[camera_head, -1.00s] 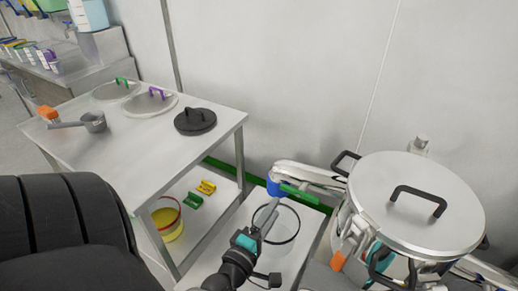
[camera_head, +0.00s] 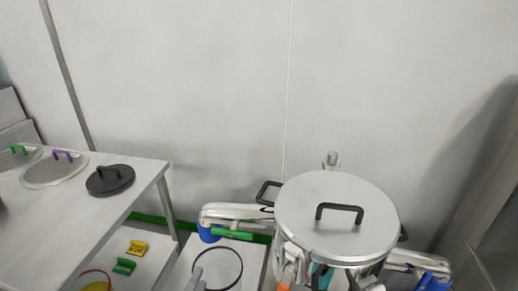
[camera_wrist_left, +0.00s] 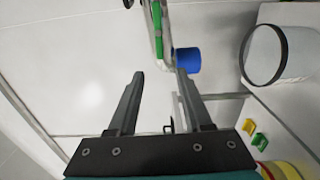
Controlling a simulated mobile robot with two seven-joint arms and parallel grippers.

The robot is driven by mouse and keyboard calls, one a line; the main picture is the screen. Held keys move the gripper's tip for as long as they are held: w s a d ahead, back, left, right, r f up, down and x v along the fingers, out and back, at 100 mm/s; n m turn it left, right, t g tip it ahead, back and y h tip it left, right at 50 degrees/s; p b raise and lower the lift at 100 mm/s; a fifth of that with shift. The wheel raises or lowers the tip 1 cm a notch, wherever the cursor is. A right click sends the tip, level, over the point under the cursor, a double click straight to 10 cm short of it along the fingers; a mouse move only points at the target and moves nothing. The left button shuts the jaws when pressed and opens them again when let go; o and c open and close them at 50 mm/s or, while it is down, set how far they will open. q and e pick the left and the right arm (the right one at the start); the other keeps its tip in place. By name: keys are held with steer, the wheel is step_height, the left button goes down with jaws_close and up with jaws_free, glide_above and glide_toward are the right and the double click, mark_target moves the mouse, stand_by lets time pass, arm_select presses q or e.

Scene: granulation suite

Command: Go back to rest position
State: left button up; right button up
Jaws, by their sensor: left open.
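My left gripper (camera_wrist_left: 158,74) is open in the left wrist view, with nothing between its two dark fingers. The same container also shows at the upper right of the left wrist view (camera_wrist_left: 284,54), apart from the fingers. My right gripper is in neither view.
A steel vessel with a handled lid (camera_head: 336,238) stands right of centre, with a green-and-blue-ended pipe (camera_head: 232,213) on its left. A steel table (camera_head: 130,180) at left bears several lids, including a black one (camera_head: 110,181). Yellow (camera_head: 138,247) and green (camera_head: 123,266) pieces lie below.

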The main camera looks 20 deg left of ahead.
arm_select(q)
steer(key=s+d+f+m+g+h, duration=0.2)
steer(key=s+d+f+m+g, duration=0.3)
steer(key=f, duration=0.7)
steer(key=s+d+f+m+g+h, duration=0.1)
steer(key=f+m+g+h, duration=0.1)
steer(key=f+m, duration=0.75)
steer(key=s+d+f+m+g, duration=0.2)
steer(key=s+f+m+g, duration=0.7)
steer(key=s+f, duration=0.8)
steer(key=shift+s+f+g, duration=0.2)
steer(key=shift+s+g, duration=0.1)
steer(key=shift+s, duration=0.95)
steer(key=shift+d, duration=0.1)
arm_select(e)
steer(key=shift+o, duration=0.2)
